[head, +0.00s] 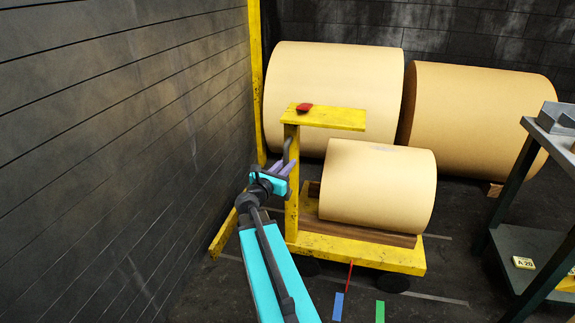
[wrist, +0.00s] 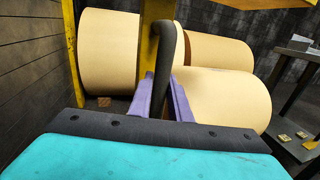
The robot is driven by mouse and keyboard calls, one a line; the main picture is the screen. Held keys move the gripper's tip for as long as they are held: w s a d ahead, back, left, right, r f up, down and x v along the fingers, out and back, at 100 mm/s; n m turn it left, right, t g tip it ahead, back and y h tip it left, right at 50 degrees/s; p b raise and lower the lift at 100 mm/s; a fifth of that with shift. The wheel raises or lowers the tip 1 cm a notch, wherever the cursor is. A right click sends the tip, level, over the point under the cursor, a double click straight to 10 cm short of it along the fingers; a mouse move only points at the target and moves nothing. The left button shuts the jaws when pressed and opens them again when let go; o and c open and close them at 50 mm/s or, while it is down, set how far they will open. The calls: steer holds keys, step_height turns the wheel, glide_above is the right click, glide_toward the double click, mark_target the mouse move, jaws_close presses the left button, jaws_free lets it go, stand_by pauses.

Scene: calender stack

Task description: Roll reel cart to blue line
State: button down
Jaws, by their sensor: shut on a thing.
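The yellow reel cart (head: 375,256) stands on the dark floor with a cream paper reel (head: 378,185) lying on its wooden bed. A dark grey handle (head: 287,148) rises on the left side of the cart's yellow post. My gripper (head: 283,167) has its purple fingers shut on this handle; the wrist view shows the handle (wrist: 168,50) between the fingers. A blue line (head: 338,306) lies on the floor in front of the cart. A thin red pointer (head: 349,277) slants down from the cart's front edge, its lower end close to the blue line's upper right corner.
A green line (head: 380,311) lies right of the blue one. Large reels (head: 332,95) (head: 475,118) stand behind the cart. A dark plank wall (head: 120,130) is at left, a table (head: 530,240) at right. A red object (head: 304,107) sits on the cart's top shelf.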

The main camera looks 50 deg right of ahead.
steer(key=shift+w+a+n+t, duration=0.2)
steer(key=shift+w+a, duration=0.15)
steer(key=shift+w, duration=0.25)
steer(key=shift+w+a+n+t, duration=0.1)
steer(key=shift+w+a+t, duration=0.1)
steer(key=shift+w+a, duration=0.25)
steer(key=c, duration=1.6)
jaws_free()
steer(key=shift+w+a, duration=0.1)
steer(key=shift+w, duration=0.15)
steer(key=shift+c, duration=0.2)
steer(key=shift+s+f, duration=0.15)
steer(key=shift+s, duration=0.25)
steer(key=shift+d, duration=0.2)
steer(key=shift+w+a, duration=0.1)
steer(key=shift+a, duration=0.1)
steer(key=p+v, duration=0.2)
steer(key=v, duration=0.4)
steer(key=shift+w, duration=0.1)
